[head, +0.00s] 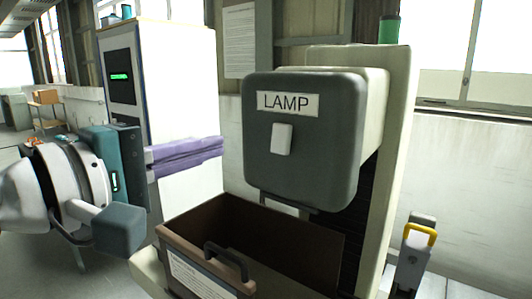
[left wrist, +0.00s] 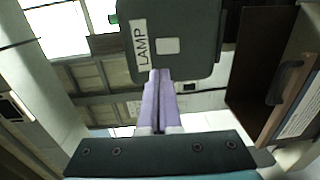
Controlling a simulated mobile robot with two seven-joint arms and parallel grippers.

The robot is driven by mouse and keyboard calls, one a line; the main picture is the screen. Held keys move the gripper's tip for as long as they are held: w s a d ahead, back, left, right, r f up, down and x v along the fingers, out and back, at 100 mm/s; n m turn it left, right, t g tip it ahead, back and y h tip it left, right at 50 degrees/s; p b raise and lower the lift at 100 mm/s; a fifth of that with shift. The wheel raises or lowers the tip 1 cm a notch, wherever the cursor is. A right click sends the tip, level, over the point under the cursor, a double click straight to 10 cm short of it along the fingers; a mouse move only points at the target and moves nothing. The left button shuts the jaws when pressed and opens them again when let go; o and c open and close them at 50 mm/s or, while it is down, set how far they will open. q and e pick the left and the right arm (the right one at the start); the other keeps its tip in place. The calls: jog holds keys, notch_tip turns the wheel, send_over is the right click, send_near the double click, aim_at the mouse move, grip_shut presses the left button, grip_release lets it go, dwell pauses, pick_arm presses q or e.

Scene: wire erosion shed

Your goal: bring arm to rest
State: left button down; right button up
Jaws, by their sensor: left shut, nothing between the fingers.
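My left gripper (head: 221,147) comes in from the left with its two purple fingers pressed together and nothing between them. It points right, in front of a white cabinet and left of the dark grey lamp housing (head: 340,150). In the left wrist view the shut fingers (left wrist: 160,73) point toward the lamp housing (left wrist: 195,55), overlapping its edge in the picture; I cannot tell the gap. My right gripper is not in view.
A brown open bin (head: 195,262) with a dark handle stands below the lamp housing. A white cabinet (head: 180,100) with a small green-lit screen stands behind my left gripper. A grey part with a yellow handle (head: 420,234) is at the right. Floor shows at far left.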

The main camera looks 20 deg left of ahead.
pick_arm(q)
jog(key=shift+s+a, duration=0.1)
jog(key=shift+s, duration=0.2)
jog(key=s+d+f+m+g+y, duration=0.25)
jog(key=s+f+m+g, duration=0.55)
jog(key=s+f+m, duration=0.45)
jog(key=s+a+f+m+g+y, duration=0.35)
jog(key=s+f, duration=0.25)
jog(key=s, duration=0.4)
notch_tip(320, 180, up, 14)
jog(key=s+g+p, duration=0.1)
jog(key=p, duration=1.3)
jog(key=shift+s+p, duration=0.25)
jog(key=shift+p, duration=0.15)
jog(key=shift+d, duration=0.1)
